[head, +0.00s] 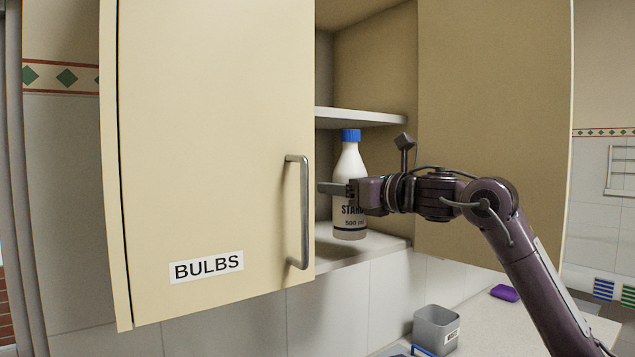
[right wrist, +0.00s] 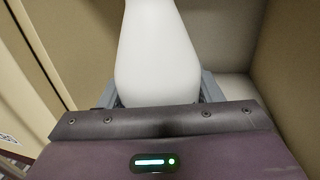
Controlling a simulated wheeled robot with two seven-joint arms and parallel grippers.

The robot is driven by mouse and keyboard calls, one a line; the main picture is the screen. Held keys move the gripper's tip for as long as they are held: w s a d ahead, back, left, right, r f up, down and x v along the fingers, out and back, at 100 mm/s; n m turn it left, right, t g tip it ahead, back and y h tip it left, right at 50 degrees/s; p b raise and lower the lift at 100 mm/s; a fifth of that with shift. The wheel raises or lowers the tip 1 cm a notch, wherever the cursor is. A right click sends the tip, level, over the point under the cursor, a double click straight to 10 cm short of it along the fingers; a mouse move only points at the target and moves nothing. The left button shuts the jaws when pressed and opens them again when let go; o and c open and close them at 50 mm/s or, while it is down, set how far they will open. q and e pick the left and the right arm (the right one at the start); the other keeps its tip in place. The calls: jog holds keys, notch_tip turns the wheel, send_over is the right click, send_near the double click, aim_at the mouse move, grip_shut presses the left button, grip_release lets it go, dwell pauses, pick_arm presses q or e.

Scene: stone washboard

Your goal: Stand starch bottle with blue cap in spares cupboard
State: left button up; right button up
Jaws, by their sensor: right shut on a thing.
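The starch bottle (head: 349,162) is white with a blue cap (head: 351,135) and dark lettering. It is upright in the opening of the cupboard, below the middle shelf (head: 360,117) and just above or on the cupboard floor (head: 368,246); I cannot tell whether it touches. My right gripper (head: 345,188) is shut on the bottle's body from the right side. In the right wrist view the white bottle (right wrist: 155,55) stands between the two fingers. The cupboard's left door (head: 215,140) is labelled BULBS and covers its left part. My left gripper is not in view.
The right cupboard door (head: 490,120) stands open behind my right arm. The metal handle (head: 304,212) of the BULBS door is close left of the bottle. Below, a grey bin (head: 436,329) and a purple block (head: 504,293) are on the counter.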

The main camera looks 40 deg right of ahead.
jog(key=w+f+p, duration=0.1)
jog(key=w+p, duration=0.1)
jog(key=w+f+p, duration=0.1)
jog(key=w+p, duration=0.1)
jog(key=w+f+p, duration=0.1)
jog(key=w+p, duration=0.1)
jog(key=w, duration=0.1)
jog(key=shift+a+f, duration=0.2)
jog(key=shift+a, duration=0.05)
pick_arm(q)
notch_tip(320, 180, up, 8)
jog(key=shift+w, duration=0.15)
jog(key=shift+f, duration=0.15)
pick_arm(e)
jog(key=shift+s, duration=0.1)
jog(key=shift+f, duration=0.1)
jog(key=o, duration=1.2)
jog(key=shift+f, duration=0.1)
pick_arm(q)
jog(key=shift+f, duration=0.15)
